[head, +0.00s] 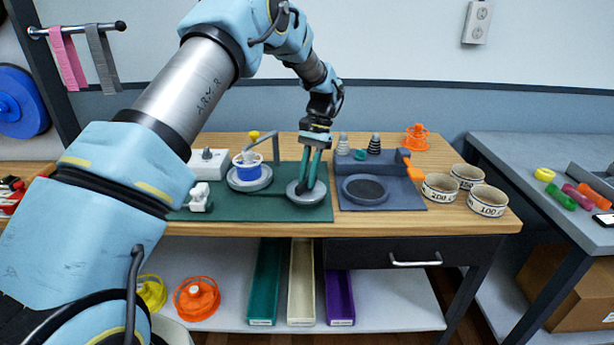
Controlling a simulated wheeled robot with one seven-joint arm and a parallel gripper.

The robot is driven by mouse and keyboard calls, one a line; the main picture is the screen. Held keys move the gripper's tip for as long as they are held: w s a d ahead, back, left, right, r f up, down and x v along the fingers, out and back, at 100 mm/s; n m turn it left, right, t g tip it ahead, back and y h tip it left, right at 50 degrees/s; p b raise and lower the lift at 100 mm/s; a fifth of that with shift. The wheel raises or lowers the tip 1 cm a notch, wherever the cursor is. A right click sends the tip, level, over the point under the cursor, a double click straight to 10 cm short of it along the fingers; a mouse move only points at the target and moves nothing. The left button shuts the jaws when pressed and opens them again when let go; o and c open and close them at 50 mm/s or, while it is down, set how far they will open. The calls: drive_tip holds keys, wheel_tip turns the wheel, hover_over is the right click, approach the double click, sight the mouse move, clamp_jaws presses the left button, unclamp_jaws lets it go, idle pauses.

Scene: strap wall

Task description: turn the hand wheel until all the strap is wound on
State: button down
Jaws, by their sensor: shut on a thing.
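The hand wheel (296,197) is a grey disc lying flat on the dark green base plate (245,213) on the bench. My gripper (307,183) reaches down onto it from above, with its two teal fingers closed at the wheel. The part of the wheel between the fingertips is hidden, likely a knob or grip. Left of the wheel, a blue spool (251,172) with a white centre sits on a grey round stand (249,184). A thin bent rod with a yellow knob (254,135) stands behind the spool. I cannot make out a loose length of strap there.
A grey fixture (378,200) with a round dark pad stands right of the wheel. Three labelled round tins (487,200) sit at the bench's right, and an orange reel (416,138) at the back. Pink (67,60) and grey (102,60) straps hang at upper left.

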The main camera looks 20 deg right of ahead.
drive_tip(key=m+t, duration=0.1)
drive_tip(key=m, duration=0.2)
drive_tip(key=m+t, duration=0.1)
drive_tip(key=m, duration=0.2)
drive_tip(key=shift+s+m+t+y, duration=0.2)
drive_tip(key=shift+m+t+y, duration=0.1)
drive_tip(key=shift+y, duration=0.1)
drive_tip(key=m+t, duration=0.1)
drive_tip(key=m, duration=0.2)
drive_tip(key=m+t, duration=0.1)
drive_tip(key=m, duration=0.2)
drive_tip(key=shift+s+h, duration=0.15)
drive_tip(key=shift+h, duration=0.15)
drive_tip(key=m+t+h, duration=0.1)
drive_tip(key=m, duration=0.2)
drive_tip(key=m+h, duration=0.1)
drive_tip(key=m, duration=0.2)
drive_tip(key=shift+s+a+m+t, duration=0.1)
drive_tip(key=shift+a+m+t, duration=0.1)
drive_tip(key=shift+m+t, duration=0.15)
drive_tip(key=m+h, duration=0.1)
drive_tip(key=m, duration=0.1)
drive_tip(key=m+p, duration=0.1)
drive_tip(key=m, duration=0.2)
drive_tip(key=shift+a+t+h, duration=0.1)
drive_tip(key=shift+t+h, duration=0.25)
drive_tip(key=shift+h, duration=0.05)
drive_tip(key=c, duration=0.8)
unclamp_jaws()
